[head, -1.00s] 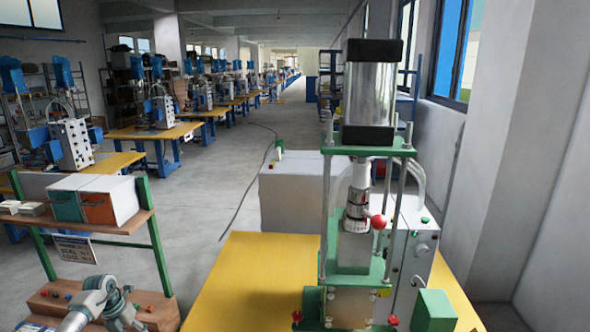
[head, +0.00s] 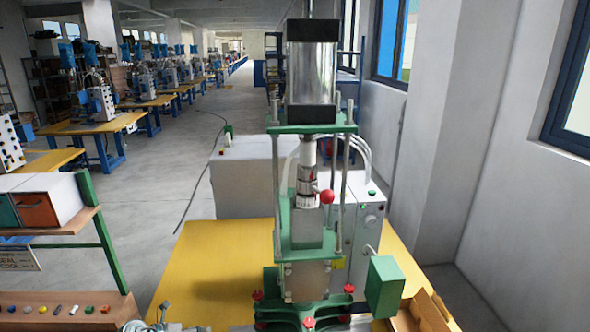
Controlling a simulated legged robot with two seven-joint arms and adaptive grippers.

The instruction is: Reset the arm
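The welding press (head: 308,215) stands on a yellow table in the middle of the head view. It has a green frame, a black and silver cylinder on top and a short lever with a red ball (head: 327,196) on its right side. The lower part of my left gripper (head: 163,318) is cut off by the bottom edge, left of the press's green base and apart from it. Only a few grey parts of it show, so its opening cannot be told. My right gripper is not in view.
A green box (head: 384,286) sits right of the press base, beside an open cardboard box (head: 425,312). White cabinets (head: 243,180) stand behind. A wooden shelf rack (head: 65,308) with several small coloured parts is at left. The yellow table (head: 205,262) is bare left of the press.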

